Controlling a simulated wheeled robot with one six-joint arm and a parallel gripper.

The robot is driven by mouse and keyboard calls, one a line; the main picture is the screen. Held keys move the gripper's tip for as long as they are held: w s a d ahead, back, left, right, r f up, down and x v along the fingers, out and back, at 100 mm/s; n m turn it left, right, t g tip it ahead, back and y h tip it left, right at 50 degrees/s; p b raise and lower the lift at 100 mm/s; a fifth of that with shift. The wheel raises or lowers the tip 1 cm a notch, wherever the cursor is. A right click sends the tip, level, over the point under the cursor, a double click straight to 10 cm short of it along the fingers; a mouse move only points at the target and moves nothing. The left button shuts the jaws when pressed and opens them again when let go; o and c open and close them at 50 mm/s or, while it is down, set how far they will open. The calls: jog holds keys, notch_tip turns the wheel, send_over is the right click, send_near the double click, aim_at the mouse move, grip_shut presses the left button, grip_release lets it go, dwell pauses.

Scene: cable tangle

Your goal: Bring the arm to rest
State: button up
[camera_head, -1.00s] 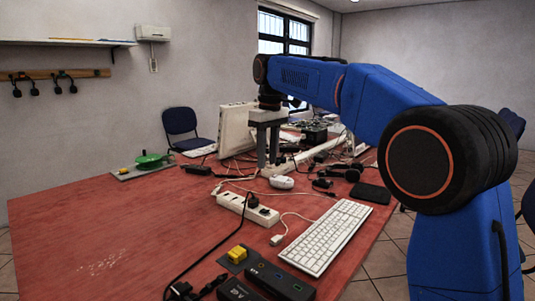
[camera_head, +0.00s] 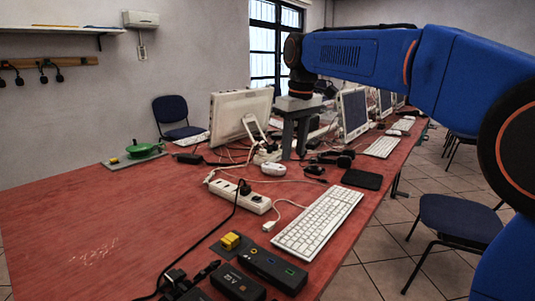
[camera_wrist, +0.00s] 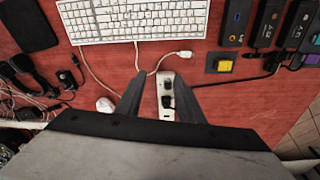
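My blue arm (camera_head: 365,55) reaches from the right edge over the red table, its forearm roughly level. My grey gripper (camera_head: 294,152) hangs from its end, pointing down in front of the white monitor (camera_head: 240,122). In the wrist view my gripper (camera_wrist: 161,78) has two dark fingers standing apart, with the table and a power strip visible between them. The gripper is open and holds nothing. Whether its tips clear the cables behind it in the head view is hard to tell.
The white power strip (camera_head: 240,196), keyboard (camera_head: 318,222), mouse (camera_head: 274,169) and black pad (camera_head: 361,179) lie on the red table (camera_head: 100,220). Black boxes (camera_head: 272,268) and a yellow block (camera_head: 230,240) are at the front. The table's left part is mostly clear.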

jog(key=s+d+f+m+t, duration=0.1)
jog(key=s+d+f+m, duration=0.1)
jog(key=s+d+f, duration=0.4)
jog(key=s+d+f+m+t, duration=0.1)
jog(key=s+d+f+m, duration=0.1)
jog(key=s+d, duration=0.8)
jog(key=s+d+f+m, duration=0.2)
jog(key=s+d+f, duration=0.1)
jog(key=s+f, duration=0.5)
jog(key=s+d+f+m+t, duration=0.1)
jog(key=s+d+f+m, duration=0.1)
jog(key=s+f, duration=0.6)
jog(key=shift+s+d+h, duration=0.4)
jog(key=shift+s, duration=0.05)
